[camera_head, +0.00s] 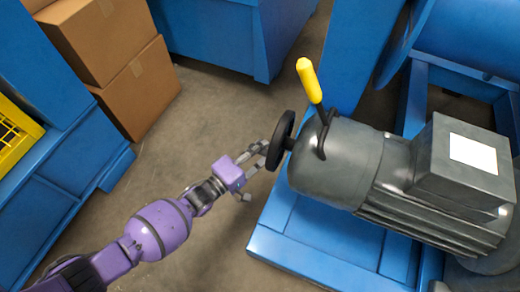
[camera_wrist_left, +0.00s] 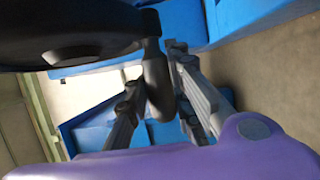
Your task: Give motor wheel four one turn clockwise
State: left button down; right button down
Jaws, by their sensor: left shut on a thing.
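The motor wheel (camera_head: 281,139) is a small black handwheel seen nearly edge-on at the left end of the grey motor (camera_head: 340,165). In the left wrist view its dark disc (camera_wrist_left: 70,35) fills the upper left. A dark rounded handle (camera_wrist_left: 157,85) hangs from the rim. My left gripper (camera_head: 257,160) comes in from the lower left and is at the wheel's near left side. In the left wrist view its fingers (camera_wrist_left: 158,95) are shut on the handle, one on each side. Any number marking on the wheel cannot be seen. My right gripper is not in view.
A yellow-tipped lever (camera_head: 309,80) stands up from the motor, close behind the wheel. The motor rests on a blue base (camera_head: 320,235). Cardboard boxes (camera_head: 142,88) and blue cabinets (camera_head: 65,165) stand at the left. The floor between (camera_head: 215,105) is clear.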

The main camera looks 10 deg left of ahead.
pick_arm(q)
jog(key=shift+f, duration=0.1)
dwell(0.3)
jog(key=c, duration=1.6)
grip_release()
jog(key=shift+o, duration=0.2)
jog(key=v, duration=1.2)
